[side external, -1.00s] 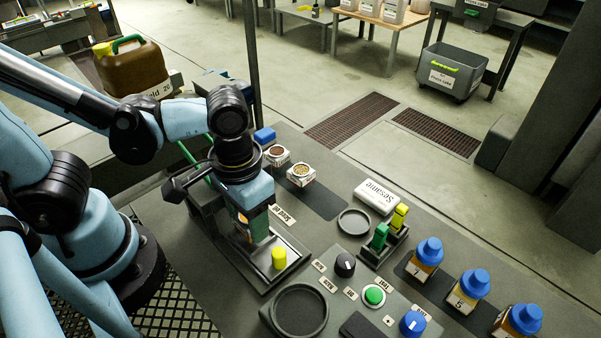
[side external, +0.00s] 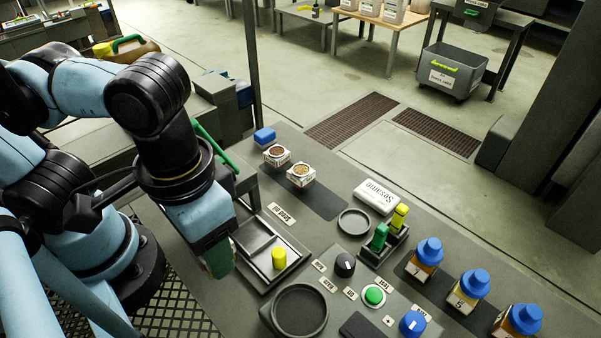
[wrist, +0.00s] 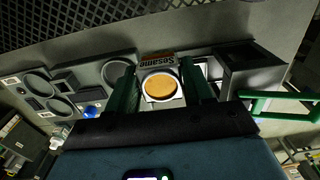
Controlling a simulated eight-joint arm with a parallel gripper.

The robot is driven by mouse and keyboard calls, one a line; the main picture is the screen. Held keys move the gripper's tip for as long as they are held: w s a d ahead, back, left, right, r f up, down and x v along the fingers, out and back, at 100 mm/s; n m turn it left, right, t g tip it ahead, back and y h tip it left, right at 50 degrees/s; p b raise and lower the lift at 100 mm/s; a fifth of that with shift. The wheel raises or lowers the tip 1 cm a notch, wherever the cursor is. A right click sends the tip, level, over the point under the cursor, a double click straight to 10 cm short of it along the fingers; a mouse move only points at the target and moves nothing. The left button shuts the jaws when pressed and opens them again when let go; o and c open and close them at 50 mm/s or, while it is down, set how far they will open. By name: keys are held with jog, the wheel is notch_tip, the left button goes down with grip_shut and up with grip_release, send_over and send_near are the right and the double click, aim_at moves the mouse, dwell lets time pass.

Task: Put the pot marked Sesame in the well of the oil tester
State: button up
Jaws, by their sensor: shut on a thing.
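My gripper (side external: 218,262) hangs at the left edge of the bench, beside the shallow tray; its fingertips are mostly hidden in the side view. In the wrist view my gripper's green fingers (wrist: 164,92) are shut on the pot marked Sesame (wrist: 162,87), a white pot with an orange-yellow round top. The pot is hidden in the side view. A panel with a large round dark well (side external: 300,310), which looks like the oil tester, is at the front of the bench, right of my gripper. The well is empty.
A shallow tray (side external: 291,268) with a yellow peg stands beside my gripper. A round dish (side external: 354,222), a white Sesame plate (side external: 377,196) and a holder with green and yellow pegs (side external: 388,242) lie behind the panel. Blue-capped bottles (side external: 428,257) stand at right, two seed pots (side external: 301,174) behind.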

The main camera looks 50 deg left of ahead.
jog(key=shift+s+d+r, duration=0.25)
jog(key=shift+s+d, duration=0.05)
jog(key=shift+w+d+r, duration=0.1)
jog(key=shift+w+d, duration=0.05)
jog(key=shift+d, duration=0.15)
jog(key=shift+w+d+f+n, duration=1)
jog(key=shift+d+f, duration=0.2)
jog(key=shift+d, duration=0.25)
jog(key=shift+w+d+f+n, duration=1)
jog(key=shift+d+f, duration=0.15)
jog(key=shift+d, duration=0.25)
jog(key=shift+w+d+f+n, duration=0.95)
jog(key=shift+d+f, duration=0.25)
jog(key=shift+d, duration=0.25)
jog(key=shift+f, duration=1.1)
jog(key=o, duration=1.7)
notch_tip(320, 180, up, 9)
